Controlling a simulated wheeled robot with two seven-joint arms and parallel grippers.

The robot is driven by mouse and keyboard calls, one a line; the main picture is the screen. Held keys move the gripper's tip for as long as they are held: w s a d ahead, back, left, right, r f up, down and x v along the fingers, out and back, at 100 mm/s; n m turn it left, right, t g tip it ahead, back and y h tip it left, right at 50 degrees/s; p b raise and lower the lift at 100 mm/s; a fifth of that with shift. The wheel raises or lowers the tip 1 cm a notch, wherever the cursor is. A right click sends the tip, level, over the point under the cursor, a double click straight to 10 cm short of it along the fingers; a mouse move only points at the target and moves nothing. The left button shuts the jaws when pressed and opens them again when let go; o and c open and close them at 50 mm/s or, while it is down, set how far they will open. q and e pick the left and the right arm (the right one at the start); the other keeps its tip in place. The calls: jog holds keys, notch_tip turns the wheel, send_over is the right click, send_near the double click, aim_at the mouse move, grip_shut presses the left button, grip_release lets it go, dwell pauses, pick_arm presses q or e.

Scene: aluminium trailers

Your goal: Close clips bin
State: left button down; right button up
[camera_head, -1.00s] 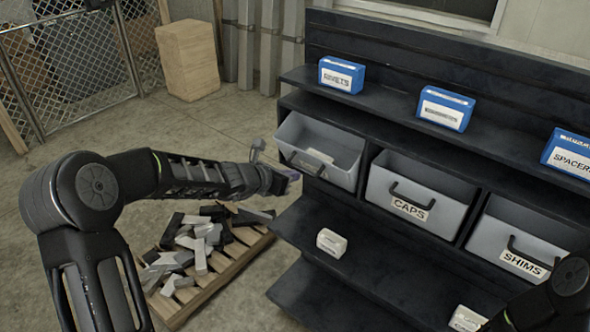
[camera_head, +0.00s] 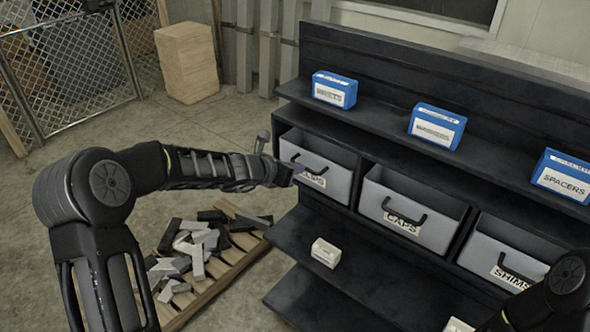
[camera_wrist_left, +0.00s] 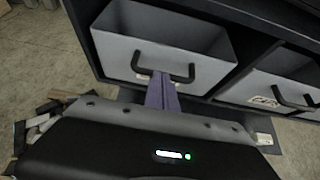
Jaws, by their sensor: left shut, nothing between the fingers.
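The clips bin (camera_head: 319,178) is the leftmost grey bin in the rack. Its front stands about in line with the caps bin (camera_head: 405,215); I cannot tell if it is fully in. Its label is partly hidden by the gripper and handle. In the left wrist view the clips bin (camera_wrist_left: 205,71) shows an open top, empty where visible, and a dark handle. My left gripper (camera_head: 293,176) is shut and empty at the bin's front. Its purple fingers (camera_wrist_left: 162,90) overlap the handle in the left wrist view; contact is unclear. My right gripper is out of view.
The shims bin (camera_head: 505,268) is to the right. Blue boxes, including spacers (camera_head: 565,180), stand on the shelf above. A small white box (camera_head: 326,252) lies on the shelf below. A pallet (camera_head: 228,268) with metal offcuts is on the floor under my left arm.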

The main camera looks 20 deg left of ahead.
pick_arm(q)
jog(key=shift+w+d+r, duration=0.15)
jog(key=shift+w+r, duration=0.1)
jog(key=shift+r, duration=0.15)
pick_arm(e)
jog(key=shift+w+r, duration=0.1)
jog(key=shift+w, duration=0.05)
